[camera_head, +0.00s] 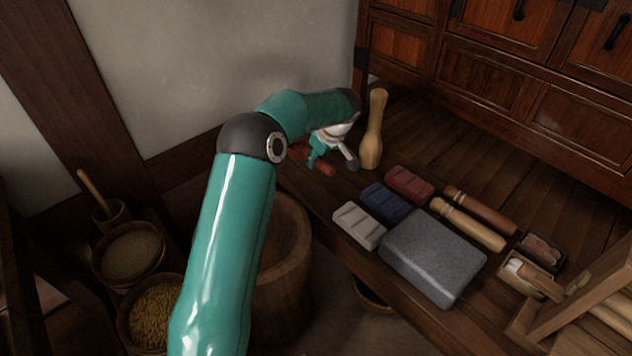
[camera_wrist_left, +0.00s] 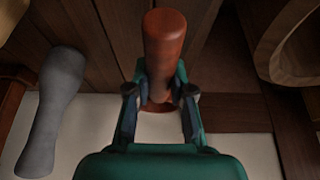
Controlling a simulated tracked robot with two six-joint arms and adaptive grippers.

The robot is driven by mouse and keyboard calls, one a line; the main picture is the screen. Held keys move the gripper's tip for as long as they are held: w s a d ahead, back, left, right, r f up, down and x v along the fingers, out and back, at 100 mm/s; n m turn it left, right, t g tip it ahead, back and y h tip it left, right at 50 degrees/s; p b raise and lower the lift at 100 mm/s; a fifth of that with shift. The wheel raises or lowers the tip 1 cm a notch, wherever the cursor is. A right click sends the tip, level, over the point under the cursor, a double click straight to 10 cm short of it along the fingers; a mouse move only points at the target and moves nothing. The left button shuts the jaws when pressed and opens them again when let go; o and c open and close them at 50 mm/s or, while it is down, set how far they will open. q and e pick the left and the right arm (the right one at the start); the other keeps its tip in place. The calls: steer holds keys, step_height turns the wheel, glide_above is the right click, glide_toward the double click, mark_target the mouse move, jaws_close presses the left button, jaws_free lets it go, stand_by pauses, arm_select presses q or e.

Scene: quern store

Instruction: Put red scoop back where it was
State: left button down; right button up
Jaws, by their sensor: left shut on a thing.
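My left gripper (camera_head: 332,162) is at the wall end of the low wooden bench, its arm crossing the middle of the head view. It is shut on the red scoop (camera_head: 325,168), which shows as reddish-brown pieces around the fingers. In the left wrist view the scoop's rounded red-brown handle (camera_wrist_left: 164,38) stands out between the two fingers of the left gripper (camera_wrist_left: 161,100). Much of the scoop is hidden by the gripper, and I cannot tell whether it touches the bench. My right gripper is not in view.
A pale wooden pestle (camera_head: 374,130) stands close right of the gripper. White (camera_head: 359,225), blue (camera_head: 386,203) and red (camera_head: 409,184) blocks and a grey stone slab (camera_head: 432,256) lie nearer on the bench. A large wooden mortar (camera_head: 290,282) stands below, partly behind my arm.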

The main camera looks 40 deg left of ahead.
mark_target(312, 182)
arm_select(q)
steer(key=shift+f+b, duration=1.05)
steer(key=shift+f, duration=2.3)
steer(key=shift+f, duration=0.1)
steer(key=c, duration=1)
jaws_free()
steer(key=shift+r, duration=0.2)
steer(key=p+v, duration=0.3)
steer(key=v, duration=0.8)
steer(key=shift+d+r+p, duration=0.1)
steer(key=shift+r+p, duration=0.15)
steer(key=shift+p, duration=0.05)
steer(key=shift+d+r, duration=0.1)
steer(key=shift+r, duration=0.05)
